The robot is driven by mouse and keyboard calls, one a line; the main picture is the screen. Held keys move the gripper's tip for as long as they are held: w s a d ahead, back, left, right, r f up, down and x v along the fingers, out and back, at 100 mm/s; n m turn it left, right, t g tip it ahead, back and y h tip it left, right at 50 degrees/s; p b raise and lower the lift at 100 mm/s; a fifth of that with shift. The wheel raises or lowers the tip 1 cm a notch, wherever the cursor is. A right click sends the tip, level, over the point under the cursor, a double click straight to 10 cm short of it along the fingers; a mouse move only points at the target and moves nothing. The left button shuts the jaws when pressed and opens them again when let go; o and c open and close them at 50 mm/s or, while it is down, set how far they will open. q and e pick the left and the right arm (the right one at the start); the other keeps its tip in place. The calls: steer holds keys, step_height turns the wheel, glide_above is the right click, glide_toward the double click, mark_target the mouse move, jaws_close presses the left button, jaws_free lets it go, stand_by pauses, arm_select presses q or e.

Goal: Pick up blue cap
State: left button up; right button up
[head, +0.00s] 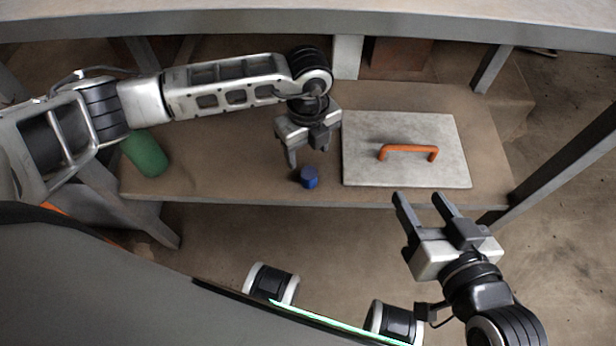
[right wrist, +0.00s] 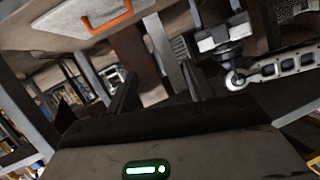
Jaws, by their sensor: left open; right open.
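The blue cap (head: 309,177) is a small dark-blue cylinder on the brown lower shelf, near its front edge. My left gripper (head: 306,158) hangs over the shelf just above and behind the cap; it is open, and I cannot tell whether a finger touches the cap. My right gripper (head: 424,200) is open and empty in front of the shelf, below the grey plate. In the right wrist view the right gripper's fingers (right wrist: 158,92) show apart with nothing between them. The cap cannot be made out in that view.
A grey plate (head: 360,170) with an orange handle (head: 408,149) lies on the shelf (head: 230,180) right of the cap. A green cylinder (head: 145,153) lies at the left, near my left arm. A grey beam (head: 300,20) crosses above the shelf, with posts (head: 550,170) at the right.

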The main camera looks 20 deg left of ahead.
mark_target(308, 172)
arm_select(q)
step_height(308, 172, down, 3)
steer(key=shift+d+f+b, duration=0.1)
steer(key=shift+f+b, duration=0.1)
steer(key=shift+b, duration=0.2)
steer(key=f, duration=0.1)
steer(key=f+b, duration=0.1)
steer(key=f, duration=0.1)
steer(key=f+b, duration=0.1)
steer(key=shift+s+f, duration=0.25)
steer(key=shift+f, duration=0.4)
steer(key=shift+r, duration=0.1)
steer(key=c, duration=1)
arm_select(e)
steer(key=shift+w+a+r+m+t+y, duration=0.2)
steer(key=shift+a+r+m+t+y, duration=0.3)
steer(key=shift+a+r+y, duration=0.15)
